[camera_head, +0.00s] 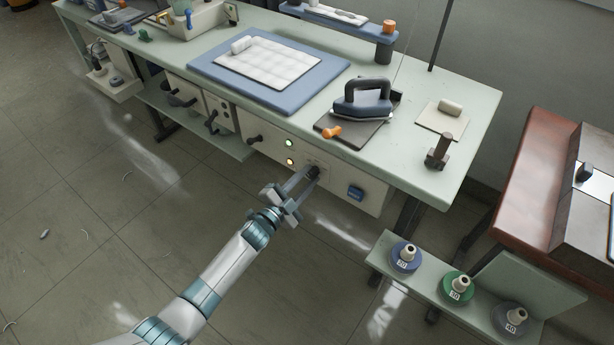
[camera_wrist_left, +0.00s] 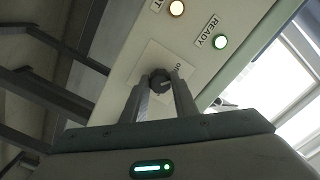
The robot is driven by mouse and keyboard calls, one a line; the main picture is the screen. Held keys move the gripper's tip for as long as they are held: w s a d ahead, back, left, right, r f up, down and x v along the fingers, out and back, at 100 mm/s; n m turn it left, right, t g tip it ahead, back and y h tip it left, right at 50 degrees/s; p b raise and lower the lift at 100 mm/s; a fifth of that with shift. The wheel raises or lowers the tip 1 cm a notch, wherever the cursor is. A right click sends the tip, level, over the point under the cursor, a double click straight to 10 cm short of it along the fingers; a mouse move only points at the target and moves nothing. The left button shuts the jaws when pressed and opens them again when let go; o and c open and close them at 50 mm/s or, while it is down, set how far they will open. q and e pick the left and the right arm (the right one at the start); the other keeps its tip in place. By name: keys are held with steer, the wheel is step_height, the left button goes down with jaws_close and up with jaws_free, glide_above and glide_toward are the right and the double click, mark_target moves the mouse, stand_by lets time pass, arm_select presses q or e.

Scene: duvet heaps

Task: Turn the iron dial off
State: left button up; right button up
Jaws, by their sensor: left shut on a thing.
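The iron dial (camera_wrist_left: 161,81) is a small dark round knob on a pale plate on the table's front panel. It also shows in the head view (camera_head: 313,171), partly covered by my fingers. My left gripper (camera_head: 307,176) reaches it from the front, and its two fingers are shut on the dial, one on each side in the left wrist view (camera_wrist_left: 160,88). Most of the plate's lettering is hidden or too small to read. Two lamps are lit on the panel, an amber one (camera_wrist_left: 176,8) and a green one beside the word READY (camera_wrist_left: 220,42). My right gripper is not in view.
The iron (camera_head: 362,98) stands on a dark rest on the table above the panel. A blue switch (camera_head: 355,193) sits right of the dial. A low shelf (camera_head: 385,243) with several numbered spools stands at the lower right. The floor before the panel is clear.

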arm_select(q)
steer(key=shift+f+n, duration=0.1)
steer(key=shift+n, duration=0.8)
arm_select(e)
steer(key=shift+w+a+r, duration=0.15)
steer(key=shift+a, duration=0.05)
arm_select(q)
steer(key=o, duration=1.1)
steer(key=shift+c, duration=0.2)
steer(key=v, duration=1.7)
steer(key=shift+s+a, duration=0.15)
steer(key=shift+s, duration=0.05)
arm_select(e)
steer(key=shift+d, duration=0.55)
